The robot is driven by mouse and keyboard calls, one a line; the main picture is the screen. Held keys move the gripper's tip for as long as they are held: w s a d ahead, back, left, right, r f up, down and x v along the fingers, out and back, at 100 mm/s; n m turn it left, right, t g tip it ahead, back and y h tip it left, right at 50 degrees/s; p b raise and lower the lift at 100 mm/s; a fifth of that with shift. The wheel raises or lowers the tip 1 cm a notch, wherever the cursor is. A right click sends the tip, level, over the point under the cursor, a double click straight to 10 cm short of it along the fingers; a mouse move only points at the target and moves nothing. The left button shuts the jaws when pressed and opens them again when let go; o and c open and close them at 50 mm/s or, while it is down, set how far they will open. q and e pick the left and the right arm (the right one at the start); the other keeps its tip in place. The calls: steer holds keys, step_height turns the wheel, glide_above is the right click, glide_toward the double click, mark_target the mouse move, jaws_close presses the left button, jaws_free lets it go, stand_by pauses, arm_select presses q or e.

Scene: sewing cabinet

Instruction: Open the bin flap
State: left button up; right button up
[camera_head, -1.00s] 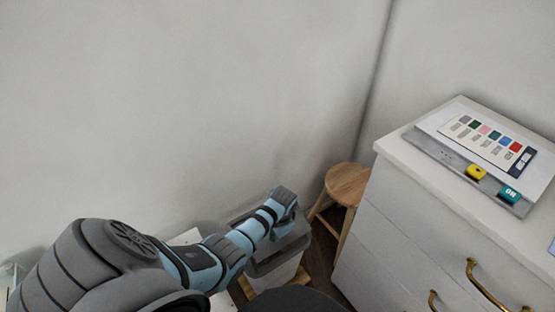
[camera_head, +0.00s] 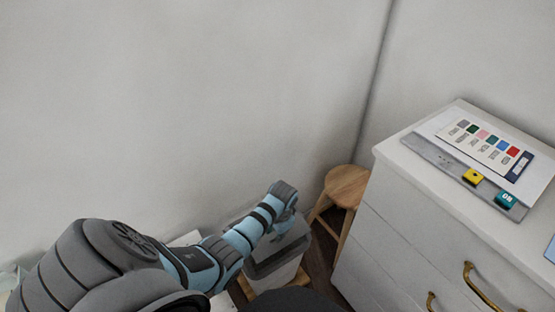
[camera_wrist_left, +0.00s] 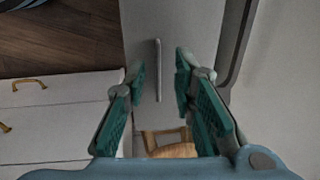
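The bin (camera_head: 275,279) stands on the floor against the wall in the head view, pale grey with a darker grey top, partly hidden by my left arm. In the left wrist view its grey flap (camera_wrist_left: 200,22) fills the upper middle, with a thin upright bar handle (camera_wrist_left: 157,72) on it. My left gripper (camera_wrist_left: 158,78) is open, its teal-padded fingers one on each side of the handle with gaps to both. The flap looks closed. In the head view my left gripper (camera_head: 289,213) is over the bin top, fingers mostly hidden. My right gripper is not in view.
A wooden stool (camera_head: 347,184) stands right of the bin, close to it. A white drawer cabinet (camera_head: 385,215) with brass handles fills the right side; a colour chart (camera_head: 487,143) and small yellow and teal items lie on it. The wall is close behind.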

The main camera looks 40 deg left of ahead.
arm_select(q)
step_height(320, 180, up, 9)
steer(key=d, duration=0.1)
steer(key=shift+s+r, duration=0.15)
steer(key=shift+s, duration=0.1)
